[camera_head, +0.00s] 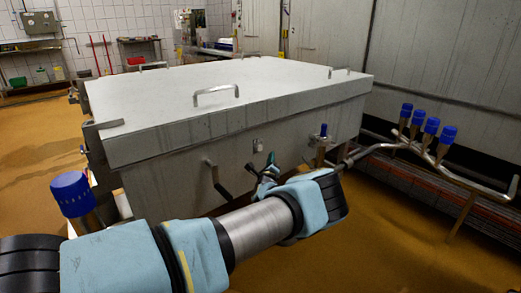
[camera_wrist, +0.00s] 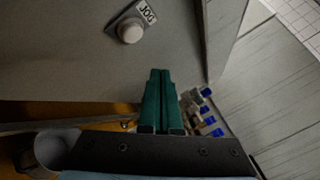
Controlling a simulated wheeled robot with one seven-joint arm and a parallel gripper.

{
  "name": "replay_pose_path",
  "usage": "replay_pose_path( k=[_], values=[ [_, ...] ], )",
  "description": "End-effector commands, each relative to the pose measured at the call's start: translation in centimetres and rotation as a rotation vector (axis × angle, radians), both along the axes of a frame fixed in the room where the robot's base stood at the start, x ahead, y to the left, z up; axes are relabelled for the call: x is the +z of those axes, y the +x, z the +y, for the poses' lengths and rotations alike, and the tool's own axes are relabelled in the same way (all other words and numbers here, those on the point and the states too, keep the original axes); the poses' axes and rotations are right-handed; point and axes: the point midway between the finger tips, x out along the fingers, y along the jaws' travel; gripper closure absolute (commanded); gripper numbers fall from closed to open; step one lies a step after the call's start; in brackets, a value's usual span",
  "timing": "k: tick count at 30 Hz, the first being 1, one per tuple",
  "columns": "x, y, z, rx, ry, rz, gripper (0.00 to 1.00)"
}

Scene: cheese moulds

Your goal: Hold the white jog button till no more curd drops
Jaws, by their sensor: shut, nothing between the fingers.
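The white jog button (camera_wrist: 130,33) is a round knob on a small grey plate, with a JOG label (camera_wrist: 146,13) beside it. It shows in the wrist view at upper left, on a grey metal wall. My gripper (camera_wrist: 160,73) has its green fingers shut together and empty. The fingertips are below and right of the button in the wrist view, apart from it. In the head view my gripper (camera_head: 268,165) is before the front of the large lidded metal vat (camera_head: 170,167). A small grey box (camera_head: 258,145) on that front is just above it. No curd shows.
Pipes with several blue caps (camera_head: 432,125) stand on the right; one lies close behind my wrist in the head view. A large blue-capped fitting (camera_head: 70,194) is at lower left. Handles (camera_head: 216,178) stick out from the vat front. The orange floor (camera_head: 35,150) at left is clear.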

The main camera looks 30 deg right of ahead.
Motion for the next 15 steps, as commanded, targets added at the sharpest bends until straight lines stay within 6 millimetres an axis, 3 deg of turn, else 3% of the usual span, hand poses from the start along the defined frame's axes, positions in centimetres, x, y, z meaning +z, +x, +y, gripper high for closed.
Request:
replay_pose_path(
  k=[6, 15],
  values=[
    [-0.4, 2.8, 0.6, 0.001, -0.001, 0.000, 1.00],
    [-0.2, 4.4, 0.9, 0.001, 0.000, 0.001, 1.00]
  ],
)
